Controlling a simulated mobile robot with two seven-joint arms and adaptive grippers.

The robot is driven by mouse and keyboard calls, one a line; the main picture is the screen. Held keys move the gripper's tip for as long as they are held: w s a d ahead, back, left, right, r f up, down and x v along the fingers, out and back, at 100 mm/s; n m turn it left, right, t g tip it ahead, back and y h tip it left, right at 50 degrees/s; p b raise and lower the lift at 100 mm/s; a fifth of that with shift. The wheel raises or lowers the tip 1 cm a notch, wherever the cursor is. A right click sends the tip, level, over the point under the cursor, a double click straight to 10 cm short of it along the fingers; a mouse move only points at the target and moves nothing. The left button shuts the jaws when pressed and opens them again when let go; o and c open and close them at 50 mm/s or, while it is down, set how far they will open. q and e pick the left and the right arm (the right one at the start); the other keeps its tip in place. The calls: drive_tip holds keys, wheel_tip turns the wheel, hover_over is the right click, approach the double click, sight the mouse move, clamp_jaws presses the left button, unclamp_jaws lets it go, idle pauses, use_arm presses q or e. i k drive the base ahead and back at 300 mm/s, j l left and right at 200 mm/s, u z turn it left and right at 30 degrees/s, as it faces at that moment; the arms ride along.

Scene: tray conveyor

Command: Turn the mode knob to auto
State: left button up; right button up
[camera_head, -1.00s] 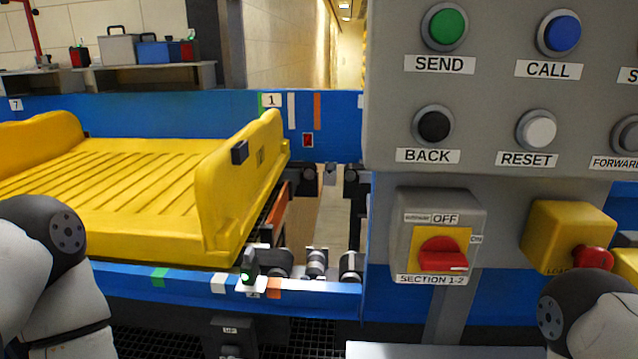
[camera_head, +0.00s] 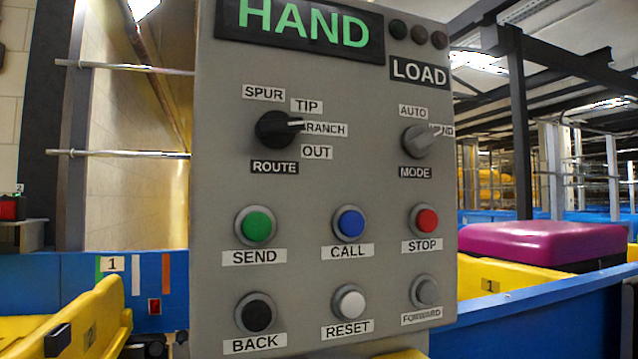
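The mode knob (camera_head: 418,141) is a grey rotary knob on the upper right of the grey control panel (camera_head: 330,190). Its pointer aims up and right, toward a partly covered label ending in "ND", to the right of the AUTO label (camera_head: 413,112). The MODE label (camera_head: 415,172) is below it. The panel's display (camera_head: 303,22) reads HAND in green. Neither gripper is in view.
A black route knob (camera_head: 279,129) sits left of the mode knob, pointing at the branch label. Below are two rows of push buttons, including the red STOP button (camera_head: 425,221). A yellow tray (camera_head: 95,320) is at lower left; a purple-topped load (camera_head: 540,243) is at right.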

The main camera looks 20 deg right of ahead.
sight(417, 141)
drive_tip(key=k+l+z, duration=0.1)
drive_tip(key=z, duration=0.95)
